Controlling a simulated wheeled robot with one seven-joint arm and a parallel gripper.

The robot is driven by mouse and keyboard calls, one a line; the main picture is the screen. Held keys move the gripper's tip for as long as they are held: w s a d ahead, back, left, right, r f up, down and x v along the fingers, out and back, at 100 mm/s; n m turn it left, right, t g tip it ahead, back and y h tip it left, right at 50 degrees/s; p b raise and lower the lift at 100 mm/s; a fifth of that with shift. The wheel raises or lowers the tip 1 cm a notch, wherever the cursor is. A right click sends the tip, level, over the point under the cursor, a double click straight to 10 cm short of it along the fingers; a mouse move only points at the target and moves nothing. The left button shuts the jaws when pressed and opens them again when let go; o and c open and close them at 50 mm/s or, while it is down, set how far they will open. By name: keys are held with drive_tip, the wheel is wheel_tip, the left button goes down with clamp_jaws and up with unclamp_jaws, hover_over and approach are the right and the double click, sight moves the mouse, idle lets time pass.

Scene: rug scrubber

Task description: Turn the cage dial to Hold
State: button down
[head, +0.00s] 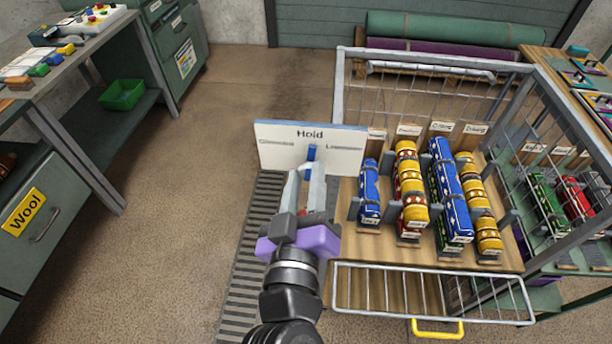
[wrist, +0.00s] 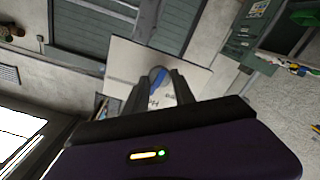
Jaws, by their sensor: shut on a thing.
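The cage dial is a white panel (head: 275,147) on the left side of the wire cage, with "Hold" at its top centre and smaller words at left and right that I cannot read for sure. Its blue pointer (head: 311,152) stands upright, its tip just below "Hold". My gripper (head: 308,178) is in front of the panel, shut on the lower part of the blue pointer. In the wrist view the blue pointer (wrist: 157,76) shows between my two fingers, with the panel (wrist: 125,62) behind it. The fingers hide the dial's centre.
The wire cage (head: 340,95) holds several rolled rugs (head: 448,190) on a wooden shelf. Its low front gate (head: 430,290) has a yellow handle (head: 437,328). A workbench with a drawer marked Wool (head: 24,212) stands at left. The floor between is clear.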

drive_tip(key=shift+f+n, duration=0.1)
drive_tip(key=shift+n, duration=0.5)
drive_tip(key=c, duration=1.1)
unclamp_jaws()
drive_tip(key=shift+s, duration=0.1)
drive_tip(key=s+b, duration=0.2)
drive_tip(key=s, duration=0.5)
drive_tip(key=shift+s+a, duration=0.15)
drive_tip(key=shift+s, duration=0.2)
